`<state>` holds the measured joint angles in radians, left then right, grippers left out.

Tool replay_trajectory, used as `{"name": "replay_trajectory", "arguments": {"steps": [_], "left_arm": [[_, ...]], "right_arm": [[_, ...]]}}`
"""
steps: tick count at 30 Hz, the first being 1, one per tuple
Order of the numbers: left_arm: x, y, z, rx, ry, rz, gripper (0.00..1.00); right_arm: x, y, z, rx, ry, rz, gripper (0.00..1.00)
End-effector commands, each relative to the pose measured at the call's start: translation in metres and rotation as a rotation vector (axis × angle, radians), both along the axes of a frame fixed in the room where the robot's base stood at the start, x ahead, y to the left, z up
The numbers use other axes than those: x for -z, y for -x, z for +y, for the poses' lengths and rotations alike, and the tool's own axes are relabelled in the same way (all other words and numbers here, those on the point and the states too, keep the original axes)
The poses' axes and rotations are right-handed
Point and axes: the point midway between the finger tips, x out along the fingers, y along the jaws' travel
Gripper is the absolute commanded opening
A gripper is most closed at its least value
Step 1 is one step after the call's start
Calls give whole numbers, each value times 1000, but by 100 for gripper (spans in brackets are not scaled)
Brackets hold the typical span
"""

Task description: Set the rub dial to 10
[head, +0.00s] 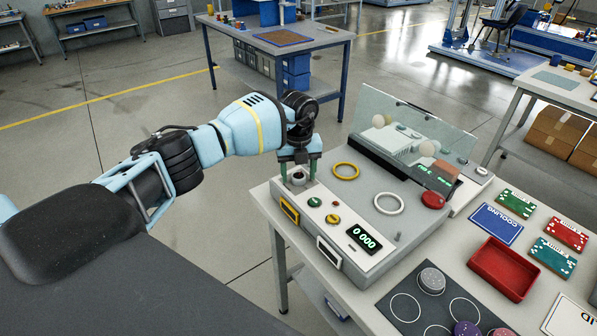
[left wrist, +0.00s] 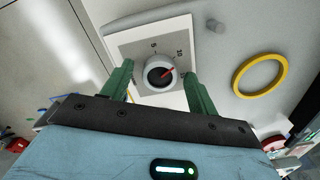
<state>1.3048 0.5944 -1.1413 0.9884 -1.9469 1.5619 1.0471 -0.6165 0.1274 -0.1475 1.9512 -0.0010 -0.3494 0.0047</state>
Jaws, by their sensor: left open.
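The rub dial (head: 298,178) is a pale round knob at the left end of the grey machine's top. In the left wrist view the dial (left wrist: 158,75) sits on a grey and white scale plate (left wrist: 135,48) marked 5 and 10, with a further mark at the right too small to read. My left gripper (head: 299,172) is above the dial, pointing down. Its green fingers (left wrist: 159,70) are open, one on each side of the knob, with visible gaps. My right gripper is not in view.
The machine carries a yellow ring (head: 346,171), a white ring (head: 388,204), a red button (head: 433,200), small green and yellow knobs, and a display (head: 364,239) reading 0 000. A clear shield (head: 415,122) stands behind. A red tray (head: 502,269) and several cards lie right.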

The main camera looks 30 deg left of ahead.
Motion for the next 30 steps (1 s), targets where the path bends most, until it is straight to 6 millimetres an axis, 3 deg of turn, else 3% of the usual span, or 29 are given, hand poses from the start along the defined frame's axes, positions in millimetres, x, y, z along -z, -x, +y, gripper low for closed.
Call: {"name": "replay_trajectory", "arguments": {"steps": [18, 30], "left_arm": [[-74, 0, 0, 0, 1, -2, 59], [-78, 0, 0, 0, 0, 0, 59]], "right_arm": [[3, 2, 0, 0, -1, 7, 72], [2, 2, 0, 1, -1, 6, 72]]}}
